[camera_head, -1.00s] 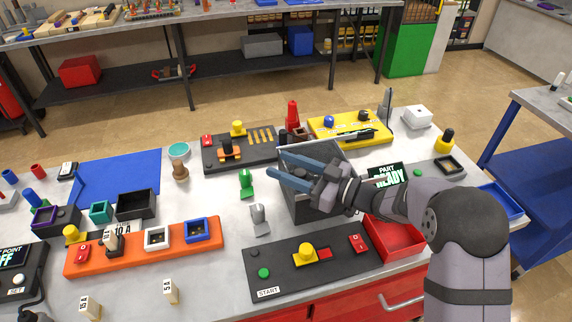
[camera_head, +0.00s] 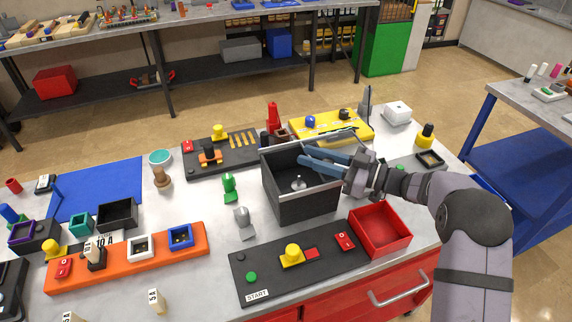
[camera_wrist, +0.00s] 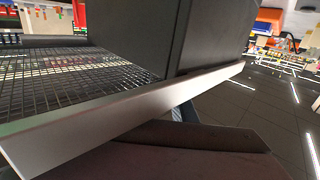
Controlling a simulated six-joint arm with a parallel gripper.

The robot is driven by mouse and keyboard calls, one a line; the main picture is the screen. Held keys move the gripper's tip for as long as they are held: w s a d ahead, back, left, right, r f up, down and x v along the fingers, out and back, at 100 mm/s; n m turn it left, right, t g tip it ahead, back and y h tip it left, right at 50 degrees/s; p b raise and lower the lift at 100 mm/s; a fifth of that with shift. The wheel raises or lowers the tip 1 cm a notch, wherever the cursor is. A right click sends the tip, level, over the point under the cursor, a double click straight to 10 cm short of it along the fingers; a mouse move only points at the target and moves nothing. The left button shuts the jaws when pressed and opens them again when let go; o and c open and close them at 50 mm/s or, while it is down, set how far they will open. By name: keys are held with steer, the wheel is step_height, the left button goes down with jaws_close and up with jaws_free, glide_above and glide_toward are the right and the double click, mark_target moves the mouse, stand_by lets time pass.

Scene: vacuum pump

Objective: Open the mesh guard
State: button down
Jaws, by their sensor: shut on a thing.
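The mesh guard (camera_head: 338,136) is a silver-framed wire mesh, raised and tilted toward the back of the dark open-topped box (camera_head: 290,206). A small silver part (camera_head: 298,184) shows inside the box. My gripper (camera_head: 302,154) reaches over the box from the right, with its blue-grey fingers at the guard. In the wrist view, the guard's mesh (camera_wrist: 75,80) and silver frame bar (camera_wrist: 130,113) cross in front of my dark gripper finger (camera_wrist: 165,155). My gripper is shut on the guard; the exact contact is partly hidden.
A red tray (camera_head: 384,232) stands right of the box. The black START panel (camera_head: 275,285) lies in front. A yellow panel (camera_head: 350,122) and a black panel (camera_head: 215,160) lie behind. Grey and green knobs stand close at left.

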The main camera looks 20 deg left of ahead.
steer(key=shift+w+d, duration=0.95)
steer(key=shift+w, duration=0.05)
steer(key=c, duration=1.5)
jaws_free()
steer(key=shift+d+f+b, duration=0.1)
steer(key=shift+d+b, duration=0.3)
steer(key=shift+d, duration=0.25)
steer(key=shift+d+b, duration=0.95)
steer(key=shift+d, duration=2.05)
